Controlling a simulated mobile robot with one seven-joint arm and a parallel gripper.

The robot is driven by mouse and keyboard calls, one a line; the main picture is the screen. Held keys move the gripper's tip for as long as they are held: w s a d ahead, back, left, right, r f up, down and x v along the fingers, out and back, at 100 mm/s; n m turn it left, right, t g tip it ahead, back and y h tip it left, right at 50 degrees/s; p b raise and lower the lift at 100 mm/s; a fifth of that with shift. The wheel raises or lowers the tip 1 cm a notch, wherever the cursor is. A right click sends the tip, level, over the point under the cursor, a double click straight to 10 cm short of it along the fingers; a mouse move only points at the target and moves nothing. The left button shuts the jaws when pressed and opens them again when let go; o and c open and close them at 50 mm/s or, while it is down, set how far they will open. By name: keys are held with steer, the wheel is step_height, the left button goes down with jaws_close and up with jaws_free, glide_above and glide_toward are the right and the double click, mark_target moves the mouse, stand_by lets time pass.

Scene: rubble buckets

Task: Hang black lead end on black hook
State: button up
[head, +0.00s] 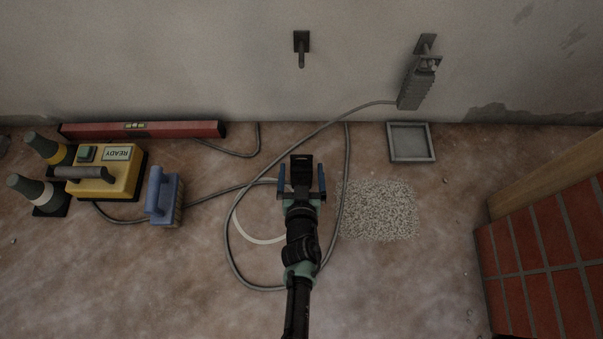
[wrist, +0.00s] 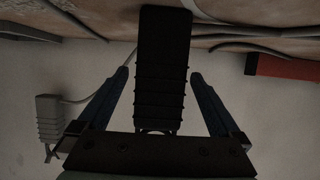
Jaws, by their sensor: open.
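The black hook (head: 301,48) sticks out from a dark plate on the wall, bare. My gripper (head: 302,180) is below it in the head view, over the floor, its two blue fingers apart. The black lead end (head: 301,163) is between the fingers; the wrist view shows its ribbed black body (wrist: 163,65), with a gap on each side to the fingers. A loop partly shows at its end near the palm. The black hook does not show in the wrist view. I cannot tell what the black lead end rests on.
A grey lead end (head: 417,88) hangs on a grey hook (head: 427,44) at right. Cables loop over the floor around my arm. A yellow box (head: 118,183), blue brush (head: 164,195) and red level (head: 145,130) lie left. Gravel (head: 378,210), a grey tray (head: 411,158) and bricks (head: 548,250) are right.

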jaws_close()
stand_by(0.3)
